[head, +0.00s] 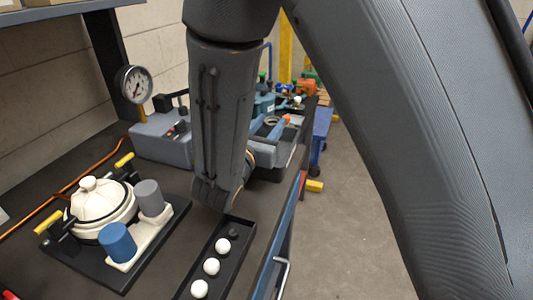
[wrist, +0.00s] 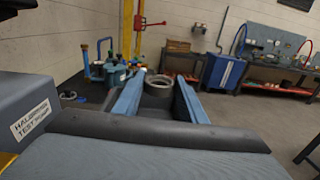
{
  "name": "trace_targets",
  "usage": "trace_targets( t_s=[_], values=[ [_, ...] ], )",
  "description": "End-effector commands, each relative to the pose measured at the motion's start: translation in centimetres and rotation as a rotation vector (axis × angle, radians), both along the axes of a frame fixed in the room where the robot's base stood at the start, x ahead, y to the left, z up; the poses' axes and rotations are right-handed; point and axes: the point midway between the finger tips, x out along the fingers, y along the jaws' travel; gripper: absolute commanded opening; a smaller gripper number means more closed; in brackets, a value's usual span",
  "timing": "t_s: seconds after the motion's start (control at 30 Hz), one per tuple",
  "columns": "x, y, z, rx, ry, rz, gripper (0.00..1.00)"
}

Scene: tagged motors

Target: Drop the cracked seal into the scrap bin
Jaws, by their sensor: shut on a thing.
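My gripper (wrist: 158,98) is shut on a grey ring, the seal (wrist: 158,80), which sits between its two blue fingers. In the head view the seal (head: 271,121) shows small at the fingers, beyond my dark arm, above the far part of the bench. No crack can be made out at this size. A blue wheeled bin (wrist: 222,72) with a pale label stands on the floor ahead in the wrist view, apart from my gripper. It also shows at the bench's far end in the head view (head: 321,128). I cannot read its label.
A grey-blue test pump (head: 160,137) with a gauge (head: 134,84) stands at the back of the bench. Nearer are a cream pot-like housing (head: 100,203), two cylinders and a black tray (head: 238,258) of balls.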

Motion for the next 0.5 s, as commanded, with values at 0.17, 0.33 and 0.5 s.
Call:
trace_targets(
  t_s=[0.17,0.33,0.5],
  values=[
    [0.1,0.0,-2.4,-0.001,0.000,0.000,0.16],
    [0.1,-0.1,-4.0,-0.001,-0.001,-0.001,0.16],
    [0.1,-0.1,-4.5,0.000,-0.001,-0.001,0.16]
  ],
)
